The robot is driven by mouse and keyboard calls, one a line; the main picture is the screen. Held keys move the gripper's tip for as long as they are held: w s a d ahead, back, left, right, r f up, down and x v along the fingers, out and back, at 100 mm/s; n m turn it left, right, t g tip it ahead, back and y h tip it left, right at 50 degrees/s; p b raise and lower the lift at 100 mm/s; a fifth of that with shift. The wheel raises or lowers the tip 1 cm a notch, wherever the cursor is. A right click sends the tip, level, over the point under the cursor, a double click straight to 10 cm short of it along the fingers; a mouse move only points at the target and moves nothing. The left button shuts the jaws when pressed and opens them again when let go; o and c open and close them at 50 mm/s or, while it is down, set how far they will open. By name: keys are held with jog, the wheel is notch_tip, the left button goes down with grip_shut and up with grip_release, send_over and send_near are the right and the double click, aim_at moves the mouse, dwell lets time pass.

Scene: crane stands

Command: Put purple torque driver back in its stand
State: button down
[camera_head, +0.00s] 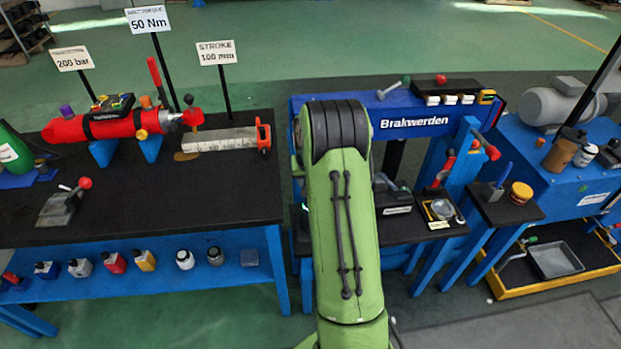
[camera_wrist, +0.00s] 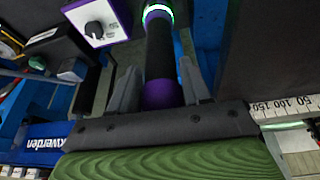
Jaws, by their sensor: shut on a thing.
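In the wrist view the purple torque driver (camera_wrist: 161,94) is a black cylinder with a purple end nearest the camera. A glowing green-white ring and another purple part show at the top edge. My gripper (camera_wrist: 158,68) is shut on the driver, with one grey finger on each side. The driver's far end is cut off by the frame. In the head view my green arm hides the gripper and the driver. A white box with purple edges and a black knob (camera_wrist: 94,29) is just left of the driver. I cannot make out the driver's stand.
The blue Brakwerden press frame (camera_head: 417,122) stands behind my arm. Left is a black-topped bench (camera_head: 150,205) with a red cylinder (camera_head: 110,125) and sign posts. Right are a small table with a yellow jar (camera_head: 521,193) and a blue pump unit (camera_head: 570,187). Green floor shows between.

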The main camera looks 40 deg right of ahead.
jog(key=shift+f, duration=0.15)
jog(key=shift+c, duration=2.2)
grip_release()
jog(key=shift+f, duration=0.1)
jog(key=p+v, duration=0.2)
jog(key=v, duration=0.3)
